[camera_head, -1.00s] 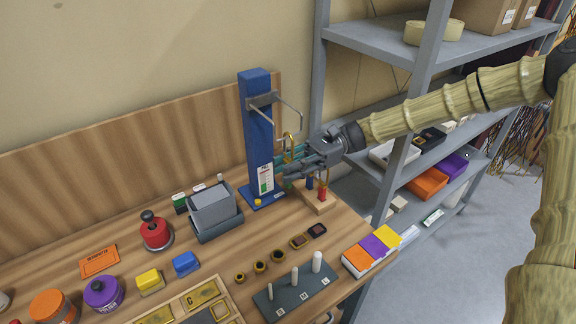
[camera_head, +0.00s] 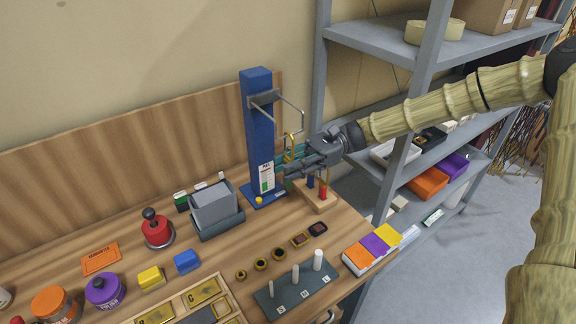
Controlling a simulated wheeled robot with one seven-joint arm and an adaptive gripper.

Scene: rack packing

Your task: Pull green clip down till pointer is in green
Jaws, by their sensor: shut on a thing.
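The blue upright stand (camera_head: 259,130) is at the back of the bench, with a grey bracket and wire arms near its top. A white scale card (camera_head: 266,177) with a green band is on its lower front; the pointer is too small to read. A yellow hook (camera_head: 290,139) hangs from the wire arm. My gripper (camera_head: 287,167) is beside the stand, to the right of the card, shut on the green clip (camera_head: 282,161), which is mostly hidden by the fingers.
A wooden block with red and blue pieces (camera_head: 319,195) stands just below my gripper. A grey bin (camera_head: 217,212) is left of the stand. A pegged grey plate (camera_head: 298,291) and small dark cups are in front. A grey shelf (camera_head: 428,90) rises at right.

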